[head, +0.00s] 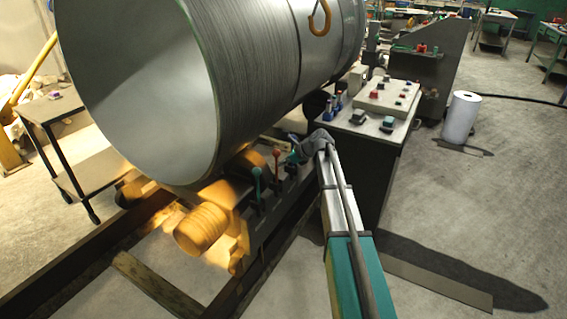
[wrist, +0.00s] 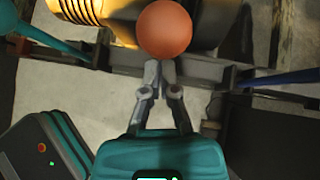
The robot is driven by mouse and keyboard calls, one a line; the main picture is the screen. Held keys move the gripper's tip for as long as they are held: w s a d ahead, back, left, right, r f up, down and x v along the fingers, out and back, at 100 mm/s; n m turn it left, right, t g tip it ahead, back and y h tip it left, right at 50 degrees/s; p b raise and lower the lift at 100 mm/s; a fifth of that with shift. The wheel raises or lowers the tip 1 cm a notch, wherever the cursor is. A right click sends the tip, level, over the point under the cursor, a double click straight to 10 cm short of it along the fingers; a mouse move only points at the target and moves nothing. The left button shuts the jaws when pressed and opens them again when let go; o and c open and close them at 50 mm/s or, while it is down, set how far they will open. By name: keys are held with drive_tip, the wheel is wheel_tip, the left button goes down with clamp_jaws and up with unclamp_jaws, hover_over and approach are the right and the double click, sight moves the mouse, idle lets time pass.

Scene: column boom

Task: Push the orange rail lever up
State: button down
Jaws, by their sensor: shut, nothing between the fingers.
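The orange rail lever (head: 276,156) stands upright among the levers on the rail below the big drum, its round knob on top. In the wrist view its orange ball knob (wrist: 165,29) fills the upper middle and hides its stem. My gripper (wrist: 160,68) is shut and empty, with its fingertips just below the knob in that picture. I cannot tell whether they touch the lever. In the head view my gripper (head: 289,160) is small, close to the right of the lever, and its fingers are hard to make out.
A teal lever (head: 257,174) stands left of the orange one. A blue lever (wrist: 285,77) lies to the right in the wrist view. A control console (head: 375,115) stands behind my arm.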

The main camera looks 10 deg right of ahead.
drive_tip(key=shift+w+r, duration=0.1)
drive_tip(key=shift+w, duration=0.2)
drive_tip(key=shift+w+a, duration=0.1)
drive_tip(key=shift+w, duration=0.05)
idle(0.4)
drive_tip(key=s+d+f+p+v, duration=0.1)
drive_tip(key=p+v, duration=0.6)
drive_tip(key=v, duration=0.6)
drive_tip(key=shift+d+f, duration=0.15)
drive_tip(key=shift+f, duration=0.05)
idle(0.7)
